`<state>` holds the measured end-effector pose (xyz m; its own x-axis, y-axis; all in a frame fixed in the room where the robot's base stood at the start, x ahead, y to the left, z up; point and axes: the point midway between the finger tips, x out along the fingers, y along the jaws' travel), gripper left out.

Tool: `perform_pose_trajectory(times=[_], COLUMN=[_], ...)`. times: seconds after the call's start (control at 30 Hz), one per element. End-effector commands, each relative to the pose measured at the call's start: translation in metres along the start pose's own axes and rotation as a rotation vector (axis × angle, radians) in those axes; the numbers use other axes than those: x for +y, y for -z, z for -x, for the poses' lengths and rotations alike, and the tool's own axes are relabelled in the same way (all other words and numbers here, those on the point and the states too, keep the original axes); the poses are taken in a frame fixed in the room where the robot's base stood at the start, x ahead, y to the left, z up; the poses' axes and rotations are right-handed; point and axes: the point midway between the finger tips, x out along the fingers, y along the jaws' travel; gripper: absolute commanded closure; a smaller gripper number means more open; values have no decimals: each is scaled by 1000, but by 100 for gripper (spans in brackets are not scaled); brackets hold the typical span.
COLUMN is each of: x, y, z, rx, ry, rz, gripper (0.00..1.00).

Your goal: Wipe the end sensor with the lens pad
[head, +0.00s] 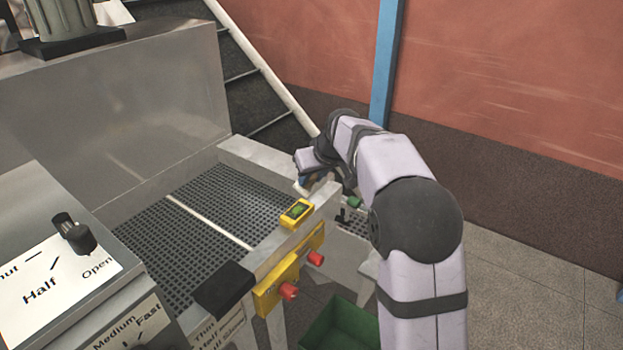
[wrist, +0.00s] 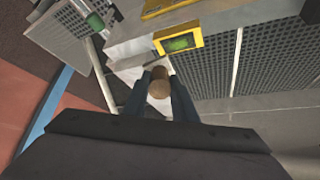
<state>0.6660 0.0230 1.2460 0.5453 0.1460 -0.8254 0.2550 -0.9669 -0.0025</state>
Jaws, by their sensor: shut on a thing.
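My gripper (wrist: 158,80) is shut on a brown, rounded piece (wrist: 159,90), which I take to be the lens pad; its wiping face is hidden. In the head view my gripper (head: 312,182) is over the far end of the conveyor's side rail, partly hidden by my wrist. A small green block (head: 352,202) beyond the rail's end looks like the end sensor. It also shows in the wrist view (wrist: 95,22), up and left of the held piece and apart from it.
A yellow box with a green display (head: 297,213) sits on the rail close to my gripper. A yellow panel with red buttons (head: 288,273) is on the rail's side. The dark perforated belt (head: 195,235) is bare. A green bin (head: 340,325) stands below.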

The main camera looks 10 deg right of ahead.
Motion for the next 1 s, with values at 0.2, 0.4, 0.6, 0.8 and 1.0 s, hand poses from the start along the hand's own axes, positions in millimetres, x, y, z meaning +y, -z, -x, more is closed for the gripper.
perform_pose_trajectory(times=[0.2, 0.4, 0.6, 0.8, 1.0], x=[0, 0, 0, 0, 0], y=[10, 10, 11, 18, 26], z=[15, 15, 16, 26, 38], rx=[0, 1, 1, 2, 2], ry=[0, 0, 0, 0, 0], rz=[0, 0, 0, 0, 0], gripper=[98, 98, 98, 98, 98])
